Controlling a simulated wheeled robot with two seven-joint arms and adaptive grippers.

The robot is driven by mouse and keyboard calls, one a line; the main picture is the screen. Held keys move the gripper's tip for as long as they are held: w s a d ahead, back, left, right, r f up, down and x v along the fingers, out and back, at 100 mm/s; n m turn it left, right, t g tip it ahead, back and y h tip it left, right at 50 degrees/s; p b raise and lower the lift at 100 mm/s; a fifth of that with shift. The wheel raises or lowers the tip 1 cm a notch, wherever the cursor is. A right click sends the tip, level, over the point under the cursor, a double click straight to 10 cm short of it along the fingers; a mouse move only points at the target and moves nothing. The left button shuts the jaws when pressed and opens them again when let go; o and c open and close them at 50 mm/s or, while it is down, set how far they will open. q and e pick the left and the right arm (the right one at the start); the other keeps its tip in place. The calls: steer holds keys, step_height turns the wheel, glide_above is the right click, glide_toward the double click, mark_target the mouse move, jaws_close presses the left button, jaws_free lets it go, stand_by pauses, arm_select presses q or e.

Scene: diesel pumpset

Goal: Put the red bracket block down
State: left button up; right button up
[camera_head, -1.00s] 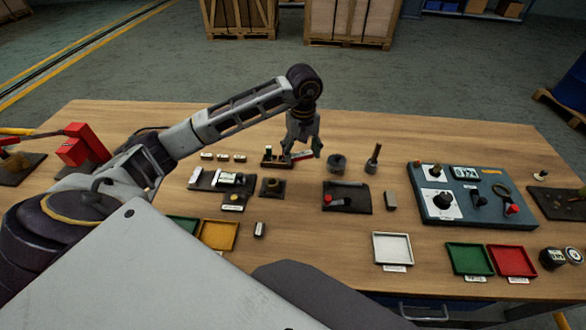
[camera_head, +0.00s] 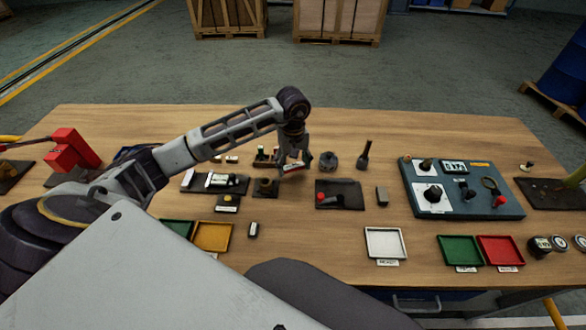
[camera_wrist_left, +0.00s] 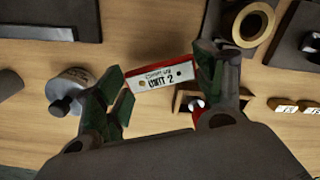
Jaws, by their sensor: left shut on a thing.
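The red bracket block (camera_head: 293,165) has a white label reading "UNIT 2" in the left wrist view (camera_wrist_left: 160,78). My left gripper (camera_wrist_left: 163,76) is shut on it, with a green-padded finger at each end of the block. In the head view the left gripper (camera_head: 295,157) is over the back middle of the bench, just right of a dark rack (camera_head: 266,157). Bench top shows below the block in the left wrist view; I cannot tell how high the block is. My right gripper is not in view.
A grey round canister (camera_head: 329,162) stands close right of the gripper. A dark block with a ring (camera_head: 265,188) is at front left, and a black tray with a red knob (camera_head: 340,195) at front right. Bare wood (camera_head: 295,210) lies between them.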

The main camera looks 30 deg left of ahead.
mark_target(293, 165)
arm_select(q)
step_height(293, 165, down, 2)
steer(key=shift+f, duration=0.5)
steer(key=o, duration=0.8)
steer(key=shift+o, duration=1.4)
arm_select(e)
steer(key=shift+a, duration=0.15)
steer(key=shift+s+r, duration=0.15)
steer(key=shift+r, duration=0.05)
